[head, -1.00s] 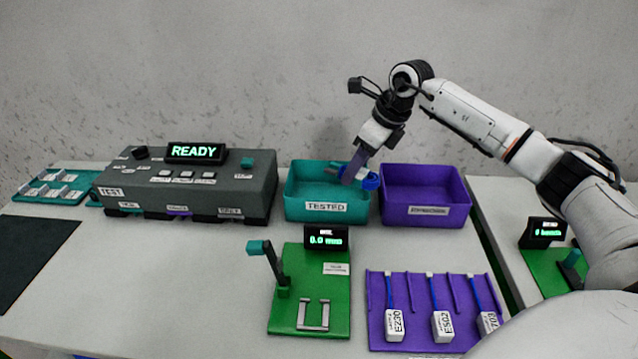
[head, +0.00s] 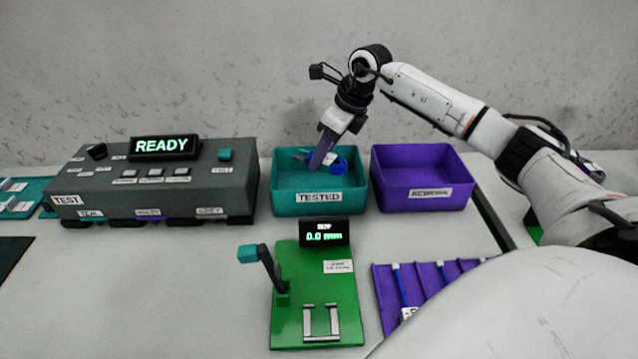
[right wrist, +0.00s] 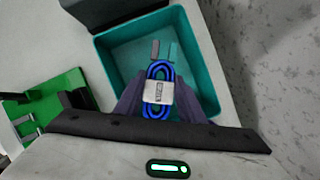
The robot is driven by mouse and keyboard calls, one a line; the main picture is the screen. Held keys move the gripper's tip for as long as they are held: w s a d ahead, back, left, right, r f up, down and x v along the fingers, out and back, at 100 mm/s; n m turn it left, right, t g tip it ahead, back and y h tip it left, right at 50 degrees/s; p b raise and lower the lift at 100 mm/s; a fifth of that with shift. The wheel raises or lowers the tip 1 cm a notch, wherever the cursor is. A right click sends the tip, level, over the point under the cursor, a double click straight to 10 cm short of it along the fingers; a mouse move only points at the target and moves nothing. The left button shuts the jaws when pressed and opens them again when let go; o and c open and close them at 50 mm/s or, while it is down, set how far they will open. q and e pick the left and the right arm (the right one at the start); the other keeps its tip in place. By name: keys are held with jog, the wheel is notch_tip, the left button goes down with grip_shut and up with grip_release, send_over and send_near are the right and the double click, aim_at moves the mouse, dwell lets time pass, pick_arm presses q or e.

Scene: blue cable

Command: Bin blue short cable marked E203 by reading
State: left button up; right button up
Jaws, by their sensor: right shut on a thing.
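My right gripper (head: 319,160) is inside the mouth of the teal bin (head: 319,197) labelled TESTED. It is shut on a coiled blue cable (head: 338,166). In the right wrist view the blue cable (right wrist: 158,76) shows between the fingers, with a white label whose print is too small to read. Its grey and teal ends point toward the bin wall. The cable is over the bin floor; whether it touches the floor I cannot tell. My left gripper is not in view.
A purple bin (head: 424,199) stands right of the teal one. A grey tester (head: 150,190) reading READY stands left. A green gauge (head: 315,280) reading 0.0 mm is in front. A purple rack (head: 385,290) with blue cables is partly hidden by my arm.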

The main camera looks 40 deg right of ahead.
jog(key=shift+f, duration=0.4)
jog(key=o, duration=1.1)
jog(key=v, duration=1)
jog(key=shift+r, duration=0.25)
jog(key=shift+f, duration=0.1)
